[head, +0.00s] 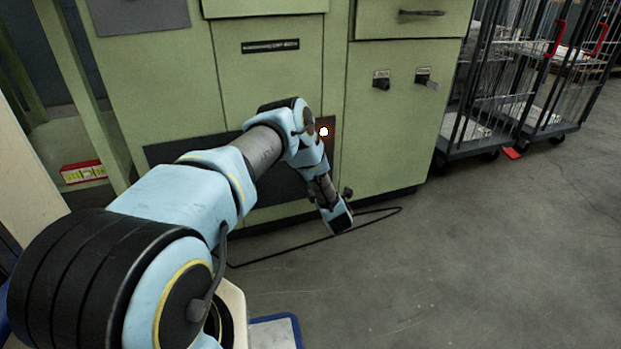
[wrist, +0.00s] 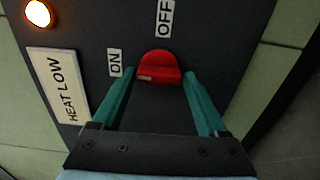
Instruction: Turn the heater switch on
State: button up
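The heater switch is a red rounded knob (wrist: 159,68) on a dark panel in the wrist view. An "ON" label (wrist: 115,63) lies to its upper left and an "OFF" label (wrist: 165,17) just above it. My gripper (wrist: 157,77) is open, with one teal finger on each side of the knob and small gaps showing; contact cannot be told. A "HEAT LOW" plate (wrist: 58,85) is at the left.
A lit lamp (wrist: 39,14) is on the panel, also seen in the head view (head: 323,132). Green cabinets (head: 390,135) carry two black knobs at the right. A black cable (head: 375,212) lies on the floor. Wire carts (head: 500,100) stand at the right; the front right floor is clear.

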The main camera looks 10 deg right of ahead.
jog(key=shift+o, duration=1.2)
jog(key=s+d+p, duration=0.1)
jog(key=s+p, duration=0.2)
jog(key=s, duration=0.7)
jog(key=shift+s+d, duration=0.15)
jog(key=shift+s, duration=0.2)
jog(key=shift+w+r, duration=0.1)
